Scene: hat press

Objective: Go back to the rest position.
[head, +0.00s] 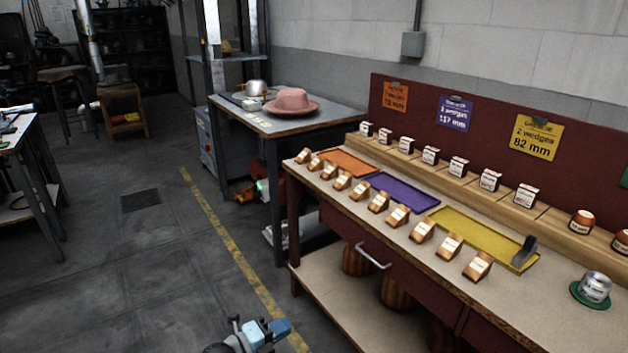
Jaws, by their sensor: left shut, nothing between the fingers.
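My left gripper (276,329) shows at the bottom edge of the head view, over the floor and to the left of the workbench. It is shut and empty, apart from everything around it. Only its end and a bit of the arm show. My right gripper is not in view. A pink hat (291,102) sits on the grey table (345,118) at the back, beside a small metal dome-shaped piece (256,88).
The workbench (400,258) on the right holds wooden wedges (421,231), an orange tray (347,163), a purple tray (402,191), a yellow tray (470,233) and a metal can (595,287). The floor (130,270) on the left is open, with a yellow line.

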